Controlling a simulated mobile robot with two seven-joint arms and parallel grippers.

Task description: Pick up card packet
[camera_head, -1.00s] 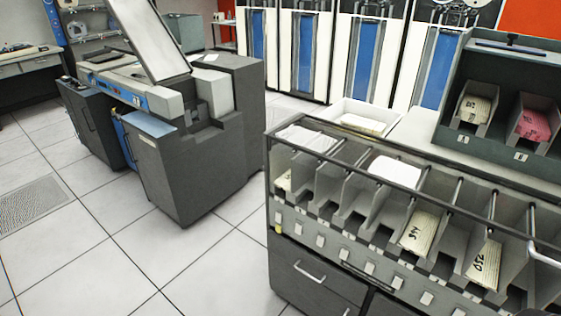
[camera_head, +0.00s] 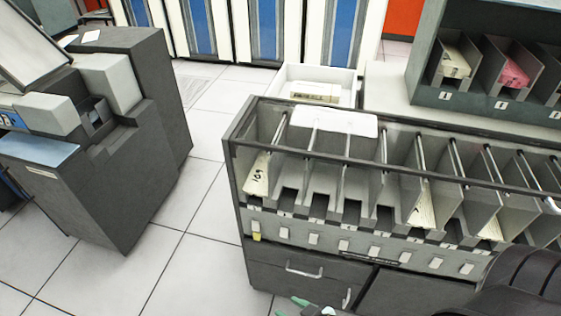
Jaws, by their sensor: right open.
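Several cream card packets stand in the pockets of a grey card sorter. One packet (camera_head: 257,176) with dark handwriting leans in the leftmost pocket. Another packet (camera_head: 422,205) and a third packet (camera_head: 490,229) are in pockets further right, partly hidden by dividers. A cream packet (camera_head: 317,93) lies in a white tray behind the sorter. I cannot tell which one the task means. My right gripper (camera_head: 303,308) shows only its tips at the bottom edge, open, in front of the sorter's drawers and apart from every packet. My left gripper is not in view.
The sorter's top rail (camera_head: 400,166) and upright dividers surround the pockets. A dark rack (camera_head: 480,107) at the upper right holds a cream packet (camera_head: 453,64) and a pink packet (camera_head: 514,73). A grey machine (camera_head: 135,150) stands left, with free floor (camera_head: 195,240) between.

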